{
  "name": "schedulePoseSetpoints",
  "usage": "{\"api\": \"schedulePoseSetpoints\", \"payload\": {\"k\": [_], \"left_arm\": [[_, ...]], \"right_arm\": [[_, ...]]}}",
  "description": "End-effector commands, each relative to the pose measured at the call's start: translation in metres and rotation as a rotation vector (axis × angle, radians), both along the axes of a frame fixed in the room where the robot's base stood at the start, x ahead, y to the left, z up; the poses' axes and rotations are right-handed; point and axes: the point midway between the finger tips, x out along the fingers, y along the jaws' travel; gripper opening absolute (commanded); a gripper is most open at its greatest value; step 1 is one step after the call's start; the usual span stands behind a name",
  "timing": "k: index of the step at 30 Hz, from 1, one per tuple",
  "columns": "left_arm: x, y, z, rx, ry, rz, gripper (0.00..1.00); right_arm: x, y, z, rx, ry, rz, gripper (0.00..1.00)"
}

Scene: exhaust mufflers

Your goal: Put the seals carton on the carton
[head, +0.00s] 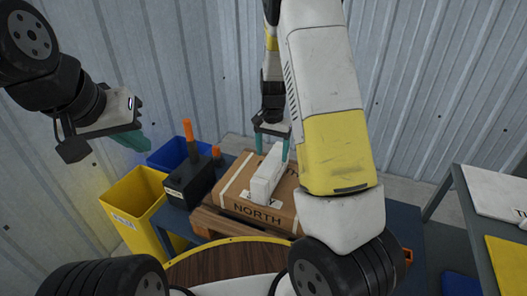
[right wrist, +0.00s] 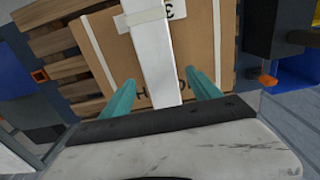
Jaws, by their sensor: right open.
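The seals carton appears to be the long white box (head: 266,177), which lies on top of the brown carton (head: 233,196) marked NORTH. In the right wrist view the white box (right wrist: 155,50) runs across the brown carton (right wrist: 205,40), between my fingers. My right gripper (head: 272,147) is over the white box's far end, open, with one teal finger on each side. In the right wrist view the right gripper's fingers (right wrist: 162,88) stand apart from the box's sides. My left gripper (head: 133,140) is at the left, away from both cartons; its finger gap is hidden.
The brown carton sits on a wooden pallet (head: 215,224) on a dark blue table. A black box with orange handles (head: 188,183) stands left of it. A yellow bin (head: 135,208) and a blue bin (head: 170,154) stand further left. Another table (head: 475,195) is at the right.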

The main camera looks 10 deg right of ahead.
Motion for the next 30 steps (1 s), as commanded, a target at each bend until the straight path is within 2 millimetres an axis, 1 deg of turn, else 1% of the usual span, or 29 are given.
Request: {"api": "schedulePoseSetpoints", "payload": {"k": [1, 3, 9, 11, 14, 17, 18, 20, 21, 23, 24, 26, 27, 30], "left_arm": [[0.000, 0.000, 0.000, 0.000, 0.000, 0.000, 0.00], [0.000, 0.000, 0.000, 0.000, 0.000, 0.000, 0.00], [0.000, 0.000, 0.000, 0.000, 0.000, 0.000, 0.00], [0.000, 0.000, 0.000, 0.000, 0.000, 0.000, 0.00], [0.000, 0.000, 0.000, 0.000, 0.000, 0.000, 0.00], [0.000, 0.000, 0.000, 0.000, 0.000, 0.000, 0.00], [0.000, 0.000, 0.000, 0.000, 0.000, 0.000, 0.00], [0.000, 0.000, 0.000, 0.000, 0.000, 0.000, 0.00], [0.000, 0.000, 0.000, 0.000, 0.000, 0.000, 0.00], [0.000, 0.000, 0.000, 0.000, 0.000, 0.000, 0.00], [0.000, 0.000, 0.000, 0.000, 0.000, 0.000, 0.00], [0.000, 0.000, 0.000, 0.000, 0.000, 0.000, 0.00], [0.000, 0.000, 0.000, 0.000, 0.000, 0.000, 0.00], [0.000, 0.000, 0.000, 0.000, 0.000, 0.000, 0.00]], "right_arm": [[0.001, 0.001, 0.011, 0.001, -0.006, 0.000, 0.72], [0.001, 0.001, 0.022, 0.001, -0.003, 0.001, 0.72], [-0.001, 0.000, 0.041, 0.004, -0.004, 0.002, 0.72], [-0.004, 0.001, 0.049, 0.015, -0.011, 0.009, 0.72], [-0.015, 0.003, 0.073, 0.053, -0.044, 0.039, 0.72], [-0.036, 0.007, 0.109, 0.104, -0.103, 0.098, 0.72], [-0.047, 0.008, 0.124, 0.123, -0.131, 0.128, 0.72], [-0.064, 0.011, 0.146, 0.146, -0.175, 0.176, 0.72], [-0.076, 0.012, 0.160, 0.157, -0.205, 0.208, 0.72], [-0.095, 0.014, 0.179, 0.168, -0.252, 0.257, 0.72], [-0.108, 0.015, 0.190, 0.170, -0.284, 0.291, 0.72], [-0.128, 0.016, 0.206, 0.168, -0.332, 0.342, 0.72], [-0.141, 0.017, 0.215, 0.163, -0.364, 0.377, 0.72], [-0.175, 0.019, 0.232, 0.136, -0.442, 0.460, 0.72]]}}
